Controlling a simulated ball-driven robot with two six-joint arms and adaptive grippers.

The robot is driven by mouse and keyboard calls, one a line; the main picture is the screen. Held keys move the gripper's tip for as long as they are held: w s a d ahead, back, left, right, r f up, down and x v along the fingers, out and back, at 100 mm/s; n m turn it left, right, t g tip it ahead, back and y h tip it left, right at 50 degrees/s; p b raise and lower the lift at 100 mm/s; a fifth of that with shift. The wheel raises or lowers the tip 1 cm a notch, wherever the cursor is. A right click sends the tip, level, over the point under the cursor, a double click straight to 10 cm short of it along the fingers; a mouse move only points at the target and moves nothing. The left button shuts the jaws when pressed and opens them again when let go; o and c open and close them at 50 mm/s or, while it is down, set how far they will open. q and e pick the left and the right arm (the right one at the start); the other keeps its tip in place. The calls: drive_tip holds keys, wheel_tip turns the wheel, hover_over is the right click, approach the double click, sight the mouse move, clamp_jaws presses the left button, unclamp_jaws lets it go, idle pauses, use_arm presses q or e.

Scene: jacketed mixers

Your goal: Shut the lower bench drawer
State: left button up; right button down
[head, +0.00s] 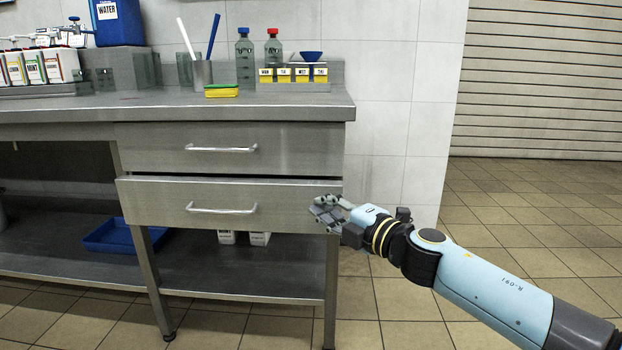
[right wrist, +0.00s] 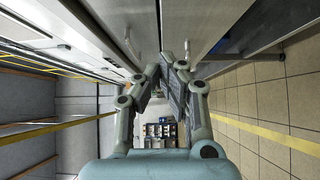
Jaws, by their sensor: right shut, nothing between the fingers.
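The lower bench drawer (head: 275,202) is a steel front with a bar handle (head: 221,210), in the middle of the head view. It stands slightly out from the bench, with a dark gap along its top edge. The upper drawer (head: 290,148) above it looks closed. My right gripper (head: 325,210) is shut and empty at the right end of the lower drawer's front. It hides part of that end, and I cannot tell whether it touches. In the right wrist view the shut fingers (right wrist: 168,62) point at steel drawer fronts with bar handles. My left gripper is not in view.
The bench top (head: 180,106) carries a cup with stirrers (head: 202,73), a yellow-green sponge (head: 222,90), bottles and a labelled rack (head: 293,78). A blue tray (head: 110,237) and white containers sit on the lower shelf (head: 240,275). The tiled floor at the right is clear.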

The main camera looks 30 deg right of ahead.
sight(311, 183)
drive_tip(key=w, duration=0.2)
drive_tip(key=w+b, duration=0.1)
drive_tip(key=w, duration=0.4)
drive_tip(key=shift+w+d+f, duration=0.15)
drive_tip(key=shift+d+f, duration=0.15)
drive_tip(key=shift+d, duration=0.05)
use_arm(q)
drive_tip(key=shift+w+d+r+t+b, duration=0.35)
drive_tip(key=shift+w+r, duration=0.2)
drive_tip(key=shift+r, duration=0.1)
use_arm(e)
drive_tip(key=shift+w+d+r, duration=0.2)
drive_tip(key=shift+w+d, duration=0.1)
drive_tip(key=shift+w, duration=0.15)
drive_tip(key=shift+w+d, duration=0.2)
drive_tip(key=shift+w, duration=0.1)
drive_tip(key=w+d, duration=0.1)
drive_tip(key=w+d+b, duration=0.1)
drive_tip(key=w, duration=0.1)
drive_tip(key=shift+f, duration=0.1)
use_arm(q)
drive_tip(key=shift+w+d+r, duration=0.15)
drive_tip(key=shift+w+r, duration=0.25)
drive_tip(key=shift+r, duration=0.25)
use_arm(e)
drive_tip(key=shift+w+d+r, duration=0.1)
drive_tip(key=shift+w+r, duration=0.05)
drive_tip(key=shift+r, duration=0.15)
